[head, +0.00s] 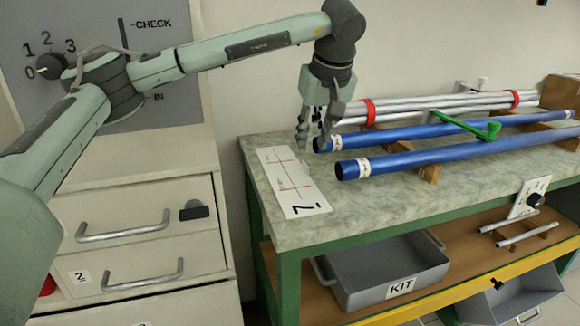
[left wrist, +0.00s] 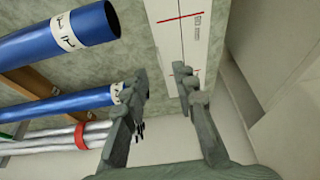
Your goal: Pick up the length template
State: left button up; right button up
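A white plate (head: 290,182) with red cross lines and a large black mark lies flat on the bench's left end; its red-lined surface also shows in the left wrist view (left wrist: 182,45). A green bar with a round knob (head: 493,130) lies across the tubes. No readable label says which of these is the length template. My left gripper (head: 312,148) points down above the bench, beside the blue tube ends. In the left wrist view its fingers (left wrist: 160,78) are apart, with nothing held between them. My right gripper is out of view.
Two blue tubes (head: 440,155) with white tags rest on wooden supports. Silver rods (head: 430,104) with red bands lie behind them. A grey KIT bin (head: 385,270) stands on the shelf below. Drawers (head: 140,235) stand left of the bench.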

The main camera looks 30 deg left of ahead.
aim_at(306, 165)
pick_arm(q)
jog(key=shift+w+a+f, duration=0.2)
jog(key=shift+w+f, duration=0.1)
jog(key=shift+w+a+f, duration=0.1)
jog(key=shift+f, duration=0.25)
jog(key=shift+x, duration=0.8)
jog(key=x, duration=0.4)
jog(key=shift+a+f, duration=0.1)
jog(key=shift+f, duration=0.1)
jog(key=shift+w+f, duration=0.1)
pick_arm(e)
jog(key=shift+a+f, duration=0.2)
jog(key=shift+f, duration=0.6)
pick_arm(q)
grip_shut()
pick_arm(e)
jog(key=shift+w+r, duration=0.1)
